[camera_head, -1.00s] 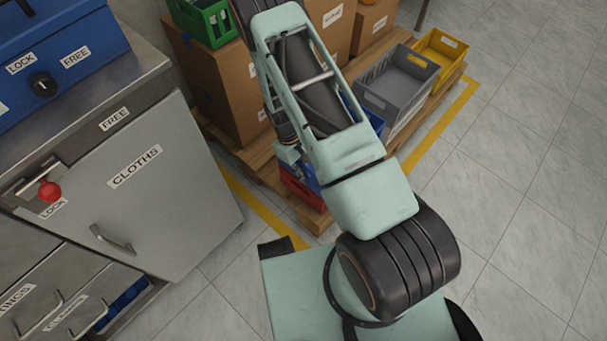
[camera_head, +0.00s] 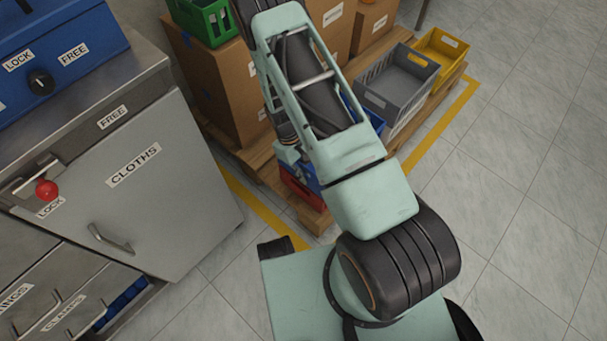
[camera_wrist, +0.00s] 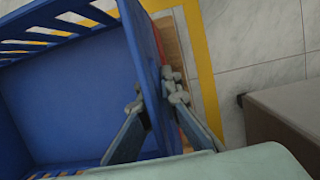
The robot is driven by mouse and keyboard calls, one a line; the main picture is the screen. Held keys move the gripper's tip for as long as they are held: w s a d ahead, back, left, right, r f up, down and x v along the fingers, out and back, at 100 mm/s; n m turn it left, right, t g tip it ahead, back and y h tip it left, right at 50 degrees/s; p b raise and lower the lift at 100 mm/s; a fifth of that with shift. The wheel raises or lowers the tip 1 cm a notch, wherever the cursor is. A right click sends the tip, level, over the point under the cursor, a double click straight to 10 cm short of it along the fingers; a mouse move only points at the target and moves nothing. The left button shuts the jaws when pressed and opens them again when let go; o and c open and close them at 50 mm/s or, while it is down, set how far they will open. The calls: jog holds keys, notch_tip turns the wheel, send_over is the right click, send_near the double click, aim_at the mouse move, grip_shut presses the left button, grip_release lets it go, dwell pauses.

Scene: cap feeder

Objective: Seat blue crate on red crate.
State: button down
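The blue crate (camera_head: 367,112) is partly hidden behind my arm in the head view. Its lower left part shows just above the red crate (camera_head: 302,190) at the pallet's front edge. In the wrist view the blue crate (camera_wrist: 60,95) fills the left side, and my gripper (camera_wrist: 160,102) straddles its wall, one finger inside and one outside. The fingers look closed on that wall. A thin strip of red (camera_wrist: 158,42) shows beside the blue wall. Whether the two crates touch or line up is hidden. The gripper is hidden in the head view.
A grey crate (camera_head: 398,84) and a yellow crate (camera_head: 440,54) stand on the wooden pallet (camera_head: 262,165) to the right. A green crate (camera_head: 205,22) sits on cardboard boxes (camera_head: 222,85) behind. A metal cabinet (camera_head: 130,190) stands at left. Tiled floor is clear at right.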

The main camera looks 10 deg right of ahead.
jog(key=shift+f+b, duration=0.5)
jog(key=shift+b, duration=0.05)
dwell(0.4)
jog(key=c, duration=2.1)
grip_release()
jog(key=v, duration=1.2)
jog(key=shift+s, duration=0.1)
jog(key=shift+d+r, duration=0.1)
jog(key=shift+r, duration=0.05)
